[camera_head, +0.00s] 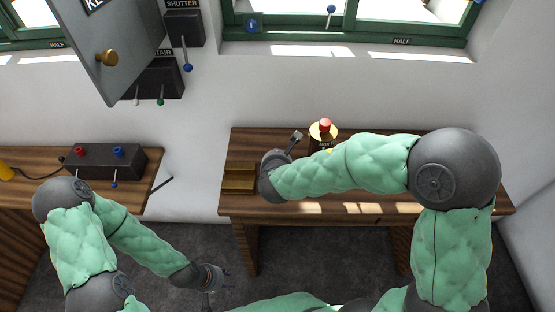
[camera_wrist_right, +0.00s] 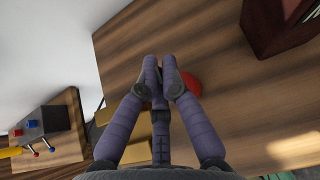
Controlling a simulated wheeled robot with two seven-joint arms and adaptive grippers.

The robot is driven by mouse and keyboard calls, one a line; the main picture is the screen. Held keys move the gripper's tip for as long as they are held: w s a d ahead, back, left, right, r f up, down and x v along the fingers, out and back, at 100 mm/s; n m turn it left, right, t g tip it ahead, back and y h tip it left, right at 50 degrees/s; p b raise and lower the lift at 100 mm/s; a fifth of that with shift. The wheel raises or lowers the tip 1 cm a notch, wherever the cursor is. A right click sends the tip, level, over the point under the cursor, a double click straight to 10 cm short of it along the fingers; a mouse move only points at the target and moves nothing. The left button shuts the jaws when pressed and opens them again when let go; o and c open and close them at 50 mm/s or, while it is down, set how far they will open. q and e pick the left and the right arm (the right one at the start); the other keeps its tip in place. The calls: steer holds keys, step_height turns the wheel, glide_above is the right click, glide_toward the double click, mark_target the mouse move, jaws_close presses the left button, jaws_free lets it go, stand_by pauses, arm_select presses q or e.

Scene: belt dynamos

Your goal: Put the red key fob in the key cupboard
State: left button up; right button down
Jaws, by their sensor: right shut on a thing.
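The grey key cupboard door (camera_head: 112,50) hangs at the upper left in the head view, swung out, with a brass knob; the cupboard's inside is hidden. My right gripper (camera_head: 296,138) is over the wooden desk, far to the right of and below the door. In the right wrist view its fingers (camera_wrist_right: 160,68) are closed together. A red piece, which looks like the red key fob (camera_wrist_right: 191,81), shows at the right finger, mostly hidden behind it. My left gripper (camera_head: 217,282) is low over the floor, its fingers apart and empty.
A brass-coloured tray (camera_head: 239,179) sits at the desk's left end. A switch box (camera_head: 105,160) is on the left bench. Lever boxes (camera_head: 184,28) hang beside the cupboard door.

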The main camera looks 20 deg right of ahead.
steer(key=shift+r+p, duration=0.3)
steer(key=shift+r, duration=0.45)
steer(key=s+a+r+p, duration=0.6)
steer(key=s+a+r, duration=0.3)
steer(key=s+r, duration=0.2)
steer(key=w+d+f+b, duration=0.1)
steer(key=w+d+f, duration=0.5)
steer(key=w+d, duration=0.5)
steer(key=shift+w+d+b, duration=0.35)
steer(key=shift+w+d, duration=0.05)
steer(key=shift+d, duration=0.25)
